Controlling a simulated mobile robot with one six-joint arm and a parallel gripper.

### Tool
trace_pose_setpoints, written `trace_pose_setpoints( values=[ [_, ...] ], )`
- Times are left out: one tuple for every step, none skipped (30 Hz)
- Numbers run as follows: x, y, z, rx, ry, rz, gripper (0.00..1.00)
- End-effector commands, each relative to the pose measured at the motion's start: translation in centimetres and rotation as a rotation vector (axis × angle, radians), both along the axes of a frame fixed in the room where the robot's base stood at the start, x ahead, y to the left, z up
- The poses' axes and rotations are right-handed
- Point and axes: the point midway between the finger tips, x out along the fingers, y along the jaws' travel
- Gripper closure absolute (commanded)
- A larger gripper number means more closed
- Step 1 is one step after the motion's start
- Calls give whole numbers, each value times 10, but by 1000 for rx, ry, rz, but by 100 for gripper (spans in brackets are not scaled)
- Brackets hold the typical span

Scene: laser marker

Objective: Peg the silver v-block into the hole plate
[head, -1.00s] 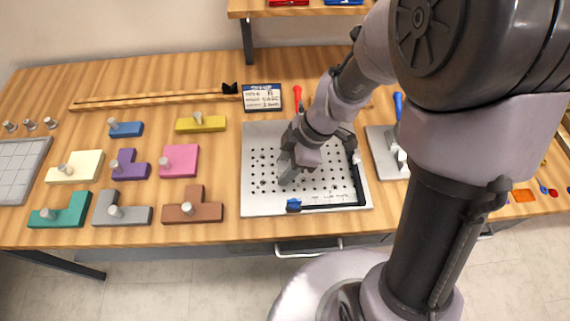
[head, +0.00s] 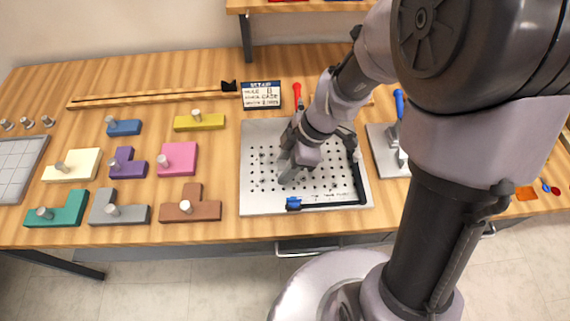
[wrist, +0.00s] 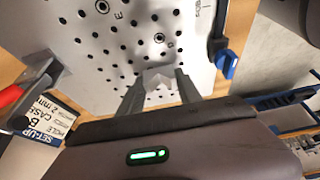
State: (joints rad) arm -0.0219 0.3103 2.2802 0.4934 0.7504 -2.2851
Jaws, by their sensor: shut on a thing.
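The hole plate (head: 258,200) is a pale metal board with rows of dark holes, lying on the bench. It fills much of the wrist view (wrist: 90,45). My gripper (head: 287,172) is low over the left-middle part of the plate. In the wrist view my gripper (wrist: 160,88) is shut on a small pale silver v-block (wrist: 157,79) with a notched edge. The v-block lies over the holes. Its underside is hidden, so I cannot tell whether it touches the plate or sits in any hole. In the head view the gripper hides the v-block.
A black L-shaped fence (head: 335,205) with a blue end lines the plate's right and front edges. A set-up card (head: 261,96) and a red-handled tool (head: 297,95) stand behind. Several coloured knobbed blocks, including a pink one (head: 180,158), lie left. A metal fixture (head: 380,150) is right.

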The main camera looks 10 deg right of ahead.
Motion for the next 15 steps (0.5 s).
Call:
trace_pose_setpoints(
  values=[
    [0, 0, -1, 0, 0, 0, 99],
    [0, 0, -1, 0, 0, 0, 99],
    [0, 0, -2, 0, 0, 0, 99],
    [0, 0, -2, 0, 0, 0, 99],
    [0, 0, -2, 0, 0, 0, 99],
    [0, 0, -3, 0, 0, 0, 99],
    [0, 0, -3, 0, 0, 0, 99],
    [0, 0, -3, 0, 0, 0, 99],
    [0, 0, -4, 0, 0, 0, 99],
    [0, 0, -4, 0, 0, 0, 99],
    [0, 0, -4, 0, 0, 0, 99],
    [0, 0, -5, 0, 0, 0, 99],
    [0, 0, -5, 0, 0, 0, 99],
    [0, 0, -6, 0, 0, 0, 99],
    [0, 0, -6, 0, 0, 0, 99]
  ],
)
